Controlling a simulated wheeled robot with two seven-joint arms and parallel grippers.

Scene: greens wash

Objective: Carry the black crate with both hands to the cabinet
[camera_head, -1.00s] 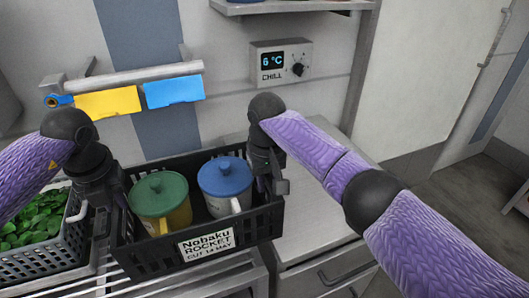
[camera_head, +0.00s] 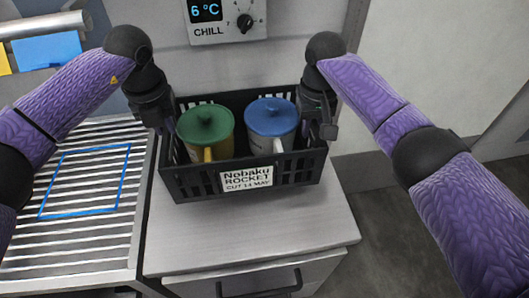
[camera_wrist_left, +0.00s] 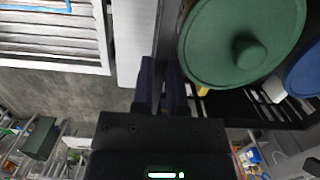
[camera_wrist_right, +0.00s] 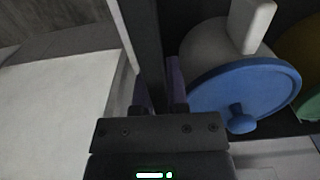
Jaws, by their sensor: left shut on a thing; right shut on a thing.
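The black crate (camera_head: 200,184) is over the grey cabinet top (camera_head: 210,235) in the head view, roughly level. I cannot tell whether its base touches the top. It holds a yellow mug with a green lid (camera_head: 205,124) and a white mug with a blue lid (camera_head: 271,116). My right gripper (camera_head: 318,118) is shut on the right wall, also seen in the right wrist view (camera_wrist_right: 158,90).
A slatted rack (camera_head: 110,152) with a blue outlined rectangle (camera_head: 85,182) lies to the left, with nothing standing on it. A wall controller (camera_head: 228,18) reads 6 °C behind the crate. The cabinet top in front of the crate is clear. A drawer handle (camera_head: 260,286) is below.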

